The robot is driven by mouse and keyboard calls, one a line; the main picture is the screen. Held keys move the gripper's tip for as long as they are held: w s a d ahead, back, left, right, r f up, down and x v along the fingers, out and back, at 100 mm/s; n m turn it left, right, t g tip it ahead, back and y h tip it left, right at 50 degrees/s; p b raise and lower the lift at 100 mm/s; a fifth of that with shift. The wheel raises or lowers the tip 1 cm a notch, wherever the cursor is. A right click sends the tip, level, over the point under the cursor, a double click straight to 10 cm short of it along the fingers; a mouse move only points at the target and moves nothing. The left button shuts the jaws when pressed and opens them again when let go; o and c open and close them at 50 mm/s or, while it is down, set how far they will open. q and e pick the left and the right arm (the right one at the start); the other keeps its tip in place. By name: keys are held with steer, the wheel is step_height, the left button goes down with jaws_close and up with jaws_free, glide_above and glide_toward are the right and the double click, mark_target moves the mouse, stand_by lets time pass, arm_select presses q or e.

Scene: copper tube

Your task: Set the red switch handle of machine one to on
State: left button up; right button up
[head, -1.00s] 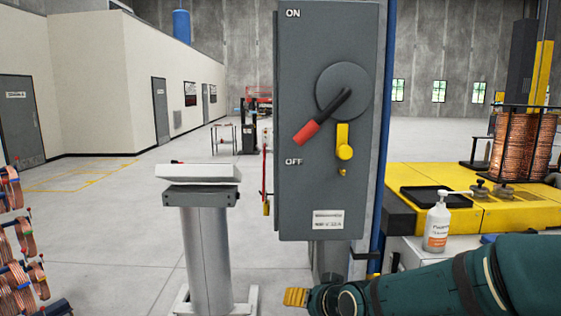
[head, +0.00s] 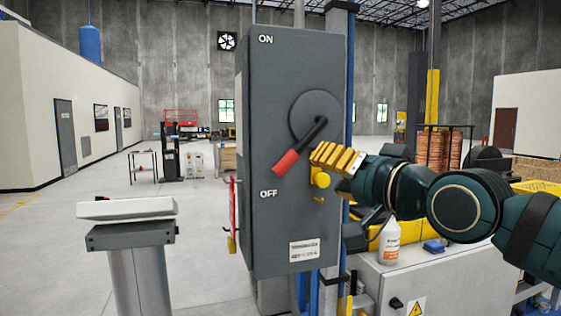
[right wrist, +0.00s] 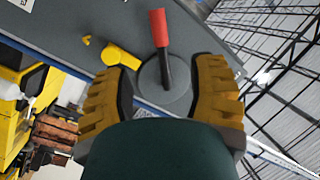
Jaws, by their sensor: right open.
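The switch handle (head: 287,161) has a black lever and a red grip, and is mounted on a round grey disc (head: 315,115) on the tall grey switch box (head: 265,90). Its red end points down and left toward the OFF label; ON is at the top. My right gripper (head: 332,157) has yellow ridged fingers and is beside the handle, to its right. In the right wrist view, the gripper (right wrist: 160,85) is open, with the handle's red grip (right wrist: 158,28) beyond and between its fingers. I cannot see the fingers touching the handle. My left gripper is not in view.
A yellow latch (head: 320,177) sits on the box just below the disc, close to my right fingers. A grey pedestal (head: 130,235) stands at the left. A white bottle (head: 388,243) stands on a cabinet at the lower right.

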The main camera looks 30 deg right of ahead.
mark_target(292, 162)
steer(key=w, duration=0.4)
steer(key=w+p, duration=0.1)
steer(key=w, duration=0.8)
steer(key=shift+a, duration=0.25)
jaws_close()
